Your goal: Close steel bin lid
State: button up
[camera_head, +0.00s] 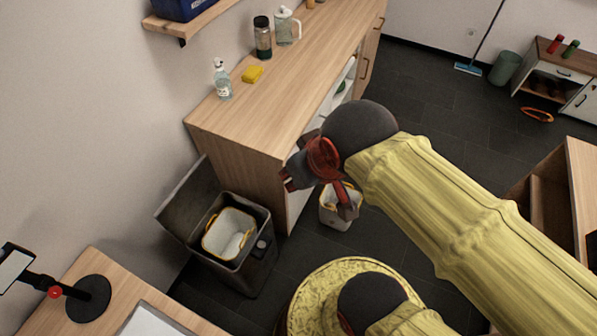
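The steel bin (248,272) is a dark grey box on the floor at the lower left, beside the end of the wooden counter. Its lid (187,200) stands open, tilted up and back toward the wall on the bin's left. Inside the bin sits a light inner bucket (228,233) with a yellow rim. My gripper (317,194) is in the middle of the view, to the right of the bin and above it in the picture. Its two dark fingers are spread apart with nothing visible between them. It appears clear of the lid.
The wooden counter (250,115) rises behind the bin, with a soap bottle (222,80) and a yellow sponge (252,74) on it. A small white bucket (335,215) stands on the floor behind my gripper. A desk (100,265) fills the lower left corner.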

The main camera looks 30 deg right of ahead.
aim_at(185, 206)
jog(key=k+u, duration=0.15)
jog(key=u, duration=0.5)
jog(key=i+l, duration=0.1)
jog(key=i, duration=0.25)
jog(key=i+l+u, duration=0.1)
jog(key=i, duration=0.2)
